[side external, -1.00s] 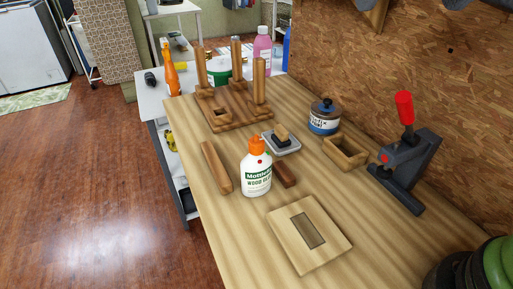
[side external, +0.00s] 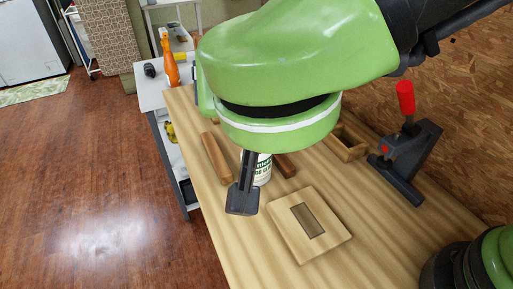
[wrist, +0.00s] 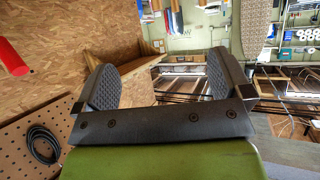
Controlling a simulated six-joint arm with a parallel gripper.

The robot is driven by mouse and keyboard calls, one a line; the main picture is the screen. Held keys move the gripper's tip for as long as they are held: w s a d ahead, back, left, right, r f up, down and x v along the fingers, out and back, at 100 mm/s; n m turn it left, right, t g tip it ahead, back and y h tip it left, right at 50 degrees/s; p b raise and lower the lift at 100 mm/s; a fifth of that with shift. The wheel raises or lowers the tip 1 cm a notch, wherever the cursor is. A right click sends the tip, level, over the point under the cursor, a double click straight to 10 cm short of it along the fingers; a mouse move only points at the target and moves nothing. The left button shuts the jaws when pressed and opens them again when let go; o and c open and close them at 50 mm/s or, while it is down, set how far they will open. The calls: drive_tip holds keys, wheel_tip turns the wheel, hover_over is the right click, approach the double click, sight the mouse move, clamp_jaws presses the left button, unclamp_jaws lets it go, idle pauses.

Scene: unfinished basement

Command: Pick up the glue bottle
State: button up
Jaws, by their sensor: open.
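The white glue bottle (side external: 264,170) stands on the wooden workbench (side external: 240,262) in the side view. My arm and gripper hide its orange cap and most of its body, so only part of the label shows. My gripper (side external: 242,200) hangs in front of the bottle, with one finger showing clearly. In the wrist view my gripper (wrist: 154,88) has its two padded fingers wide apart with nothing between them. The bottle does not show in the wrist view.
A wooden bar (side external: 217,158) lies left of the bottle. A square wooden plate with a dark inset (side external: 325,246) lies in front. A red-handled clamp (side external: 405,160) and a small wooden box (side external: 348,143) stand to the right. An orange bottle (side external: 170,68) stands behind.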

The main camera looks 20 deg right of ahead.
approach(257, 164)
drive_tip(key=x, duration=0.5)
drive_tip(key=shift+w+a+f, duration=0.15)
drive_tip(key=shift+f, duration=0.1)
drive_tip(key=x, duration=0.5)
drive_tip(key=shift+w+d, duration=0.25)
drive_tip(key=shift+d, duration=0.05)
drive_tip(key=shift+c, duration=0.5)
drive_tip(key=c, duration=1)
wheel_tip(257, 164, up, 16)
drive_tip(key=shift+r, duration=0.1)
